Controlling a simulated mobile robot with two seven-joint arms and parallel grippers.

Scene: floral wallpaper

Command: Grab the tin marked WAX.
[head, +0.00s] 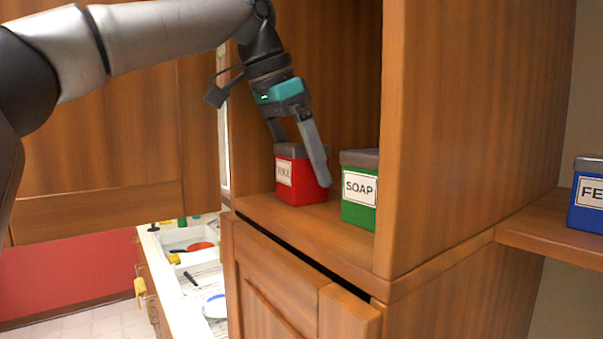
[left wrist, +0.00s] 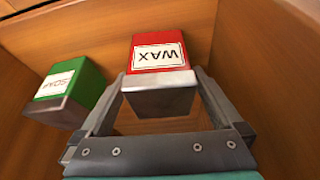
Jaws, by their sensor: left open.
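The red tin marked WAX (head: 287,175) stands on the wooden shelf, with a grey lid and a white label. It also shows in the left wrist view (left wrist: 160,48), between the finger ends. My left gripper (head: 300,165) is open and comes down from above. One finger reaches down over the right side of the tin's front in the head view; the other finger's tip is hidden behind the tin. I cannot tell whether the fingers touch the tin. My right gripper is not in view.
A green tin marked SOAP (head: 360,211) stands close to the right of the red tin, also seen in the left wrist view (left wrist: 68,84). The cabinet's upright panel (head: 440,130) is right of it. A blue tin (head: 588,196) stands on a side shelf. A sink (head: 187,238) is lower left.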

